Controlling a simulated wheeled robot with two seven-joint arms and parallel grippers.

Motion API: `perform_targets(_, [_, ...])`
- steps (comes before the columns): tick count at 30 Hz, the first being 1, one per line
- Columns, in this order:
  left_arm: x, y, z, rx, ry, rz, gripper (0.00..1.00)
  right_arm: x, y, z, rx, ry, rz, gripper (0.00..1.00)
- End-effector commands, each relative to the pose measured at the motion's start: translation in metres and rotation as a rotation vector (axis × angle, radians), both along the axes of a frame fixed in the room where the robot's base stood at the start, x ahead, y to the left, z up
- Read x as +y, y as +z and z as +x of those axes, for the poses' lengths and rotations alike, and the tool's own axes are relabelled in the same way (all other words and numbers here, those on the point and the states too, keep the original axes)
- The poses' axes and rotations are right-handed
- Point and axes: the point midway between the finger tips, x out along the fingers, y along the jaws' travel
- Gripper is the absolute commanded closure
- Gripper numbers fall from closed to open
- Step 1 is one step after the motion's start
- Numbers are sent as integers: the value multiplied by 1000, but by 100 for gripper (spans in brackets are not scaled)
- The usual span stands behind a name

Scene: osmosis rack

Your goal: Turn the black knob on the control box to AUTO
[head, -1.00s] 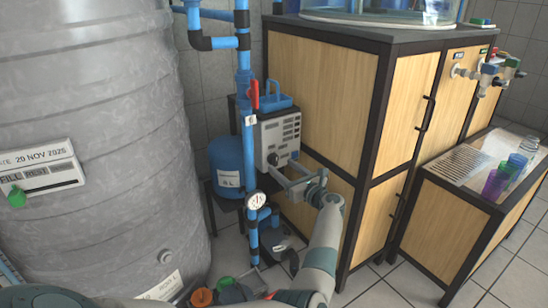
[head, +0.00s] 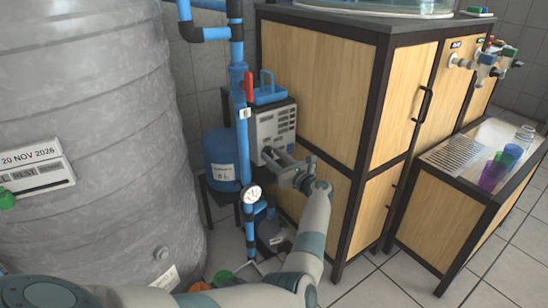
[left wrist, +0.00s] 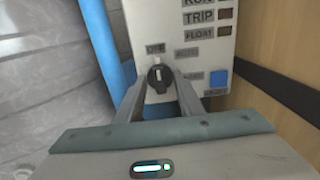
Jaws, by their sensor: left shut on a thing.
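The control box (head: 274,124) is a pale box with a vented side, behind the blue pipe. Its front panel (left wrist: 215,55) fills the upper middle of the left wrist view, with RUN, TRIP and FLOAT labels and a blue square. The black knob (left wrist: 158,80) has a white pointer standing nearly upright, toward the blurred label above it. A fainter label, apparently AUTO, lies to the upper right. My left gripper (left wrist: 161,76) is shut on the knob, a finger on each side. In the head view my left gripper (head: 268,152) hides the knob. My right gripper is not in view.
The blue pipe (head: 243,140) with a red-handled valve (head: 249,86) and a gauge (head: 252,194) stands left of the box. A blue tank (head: 220,158) is beside it. The wooden cabinet (head: 310,90) stands close on the right. A large grey tank (head: 90,130) fills the left.

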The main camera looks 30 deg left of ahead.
Motion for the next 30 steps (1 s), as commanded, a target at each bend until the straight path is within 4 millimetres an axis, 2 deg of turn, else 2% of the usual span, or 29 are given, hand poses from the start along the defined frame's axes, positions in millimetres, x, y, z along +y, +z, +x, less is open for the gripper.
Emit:
perform_targets(8, [0, 0, 0, 35, 0, 13, 88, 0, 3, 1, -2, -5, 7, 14])
perform_targets(17, [0, 1, 0, 179, 0, 73, 88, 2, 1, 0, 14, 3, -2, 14])
perform_targets(23, [-1, 1, 0, 332, 0, 135, 88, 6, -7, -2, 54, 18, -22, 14])
perform_targets(26, [0, 1, 0, 416, 0, 171, 88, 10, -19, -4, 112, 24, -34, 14])
perform_targets(30, [-1, 2, 0, 533, -1, 220, 88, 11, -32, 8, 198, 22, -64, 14])
